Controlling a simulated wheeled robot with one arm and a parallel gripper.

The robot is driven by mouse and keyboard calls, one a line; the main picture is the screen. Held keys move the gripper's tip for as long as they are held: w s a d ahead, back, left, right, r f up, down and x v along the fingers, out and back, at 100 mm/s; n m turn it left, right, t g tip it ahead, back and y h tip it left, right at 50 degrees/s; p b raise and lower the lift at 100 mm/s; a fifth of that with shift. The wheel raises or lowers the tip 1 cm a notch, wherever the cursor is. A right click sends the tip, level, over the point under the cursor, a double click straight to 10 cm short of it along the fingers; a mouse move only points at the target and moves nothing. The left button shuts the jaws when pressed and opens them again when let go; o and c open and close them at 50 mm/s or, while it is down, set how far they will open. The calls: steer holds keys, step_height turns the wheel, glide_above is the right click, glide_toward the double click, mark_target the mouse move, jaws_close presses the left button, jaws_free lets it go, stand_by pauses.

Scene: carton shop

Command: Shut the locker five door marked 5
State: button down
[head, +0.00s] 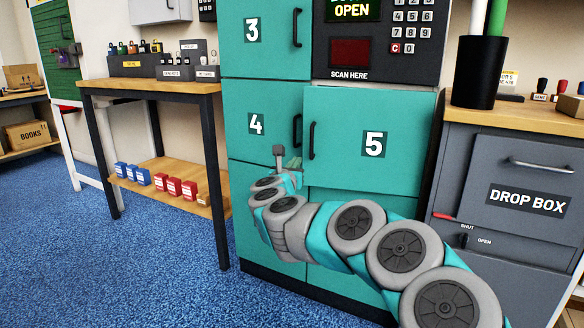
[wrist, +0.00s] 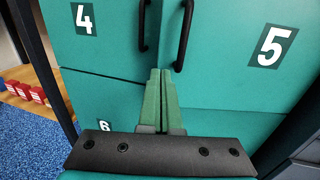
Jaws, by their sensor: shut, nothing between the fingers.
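The teal door marked 5 (head: 345,115) has a black handle (head: 312,140) near its left edge. It stands a little proud of the locker front in the head view, so it looks slightly ajar. In the wrist view door 5 (wrist: 230,85) fills the right side, its handle (wrist: 184,35) just above my fingertips. My gripper (head: 288,160) is shut and empty, in front of the locker near the lower left corner of door 5. In the wrist view the shut fingers (wrist: 160,78) point toward the seam between doors 4 and 5. Contact cannot be told.
Door 4 (head: 255,110) is left of door 5, and door 3 (head: 262,40) is above it. A keypad panel (head: 372,45) is above door 5. The drop box cabinet (head: 505,175) stands close on the right. A wooden bench (head: 150,87) stands left; blue carpet in front is open.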

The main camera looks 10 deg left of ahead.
mark_target(304, 151)
steer(key=shift+w+d+p, duration=0.2)
steer(key=shift+w+p, duration=0.05)
steer(key=shift+w, duration=1.6)
steer(key=shift+w+d+p, duration=0.2)
steer(key=shift+w+p, duration=0.05)
steer(key=shift+w, duration=1.6)
steer(key=shift+w+a, duration=0.1)
